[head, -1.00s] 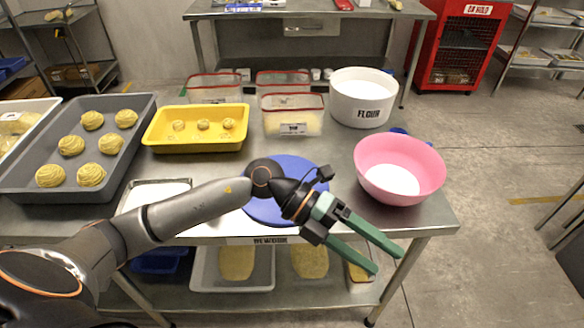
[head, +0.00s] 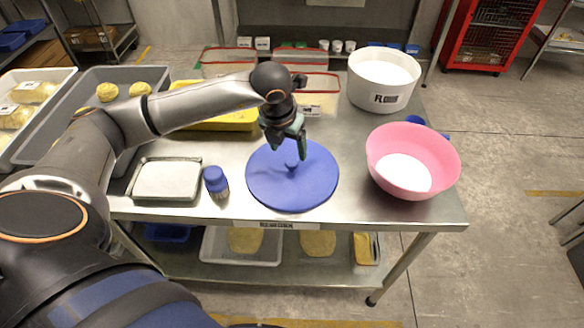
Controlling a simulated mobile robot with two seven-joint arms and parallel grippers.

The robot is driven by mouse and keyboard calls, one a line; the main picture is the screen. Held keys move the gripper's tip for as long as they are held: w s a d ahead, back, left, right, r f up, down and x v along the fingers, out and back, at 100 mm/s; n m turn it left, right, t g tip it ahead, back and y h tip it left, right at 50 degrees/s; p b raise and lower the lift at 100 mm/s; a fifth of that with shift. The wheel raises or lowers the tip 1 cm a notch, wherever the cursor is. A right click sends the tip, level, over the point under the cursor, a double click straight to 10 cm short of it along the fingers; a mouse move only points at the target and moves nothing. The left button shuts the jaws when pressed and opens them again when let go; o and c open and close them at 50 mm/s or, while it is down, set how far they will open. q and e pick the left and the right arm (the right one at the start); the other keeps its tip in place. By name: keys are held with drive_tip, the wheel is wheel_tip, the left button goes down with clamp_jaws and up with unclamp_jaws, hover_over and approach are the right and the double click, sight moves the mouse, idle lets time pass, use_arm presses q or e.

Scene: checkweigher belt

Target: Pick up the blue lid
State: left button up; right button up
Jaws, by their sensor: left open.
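The blue lid (head: 305,190) is a flat round disc with a small knob (head: 291,165) at its middle. It lies on the steel table near the front edge. My left gripper (head: 290,150) points down over the back half of the lid, close to the knob. Its green fingers are open. From this angle I cannot tell whether the fingertips are around the knob or just behind it. My right gripper is not in view.
A pink bowl (head: 440,160) and a white flour tub (head: 372,101) stand right of the lid. A blue-capped shaker (head: 216,184) and a tray of white powder (head: 166,180) stand left. A yellow tray (head: 218,125) and clear red-rimmed containers (head: 318,103) are behind.

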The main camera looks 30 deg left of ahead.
sight(292, 162)
use_arm(q)
drive_tip(key=shift+p+x, duration=0.5)
drive_tip(key=shift+x, duration=2.3)
drive_tip(key=shift+d, duration=0.15)
clamp_jaws()
